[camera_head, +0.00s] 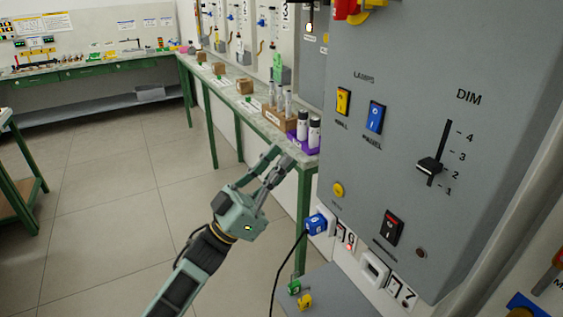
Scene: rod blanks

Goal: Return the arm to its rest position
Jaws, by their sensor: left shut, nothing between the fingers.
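My left gripper (277,163) is in the middle of the head view, its arm reaching up from the bottom edge. It is shut and empty, with its fingers pointing up and right toward the near end of the bench (255,125). In the picture its tips are just left of a purple holder (304,145) with dark-capped white cylinders (314,131). I cannot tell the exact gap between them. My right gripper is not in view.
A grey panel (440,90) with switches and a DIM slider (429,167) fills the right. A blue plug (316,224) with a black cable hangs below it. Rods (283,97) in a wooden block stand on the bench. The tiled floor (110,190) on the left is clear.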

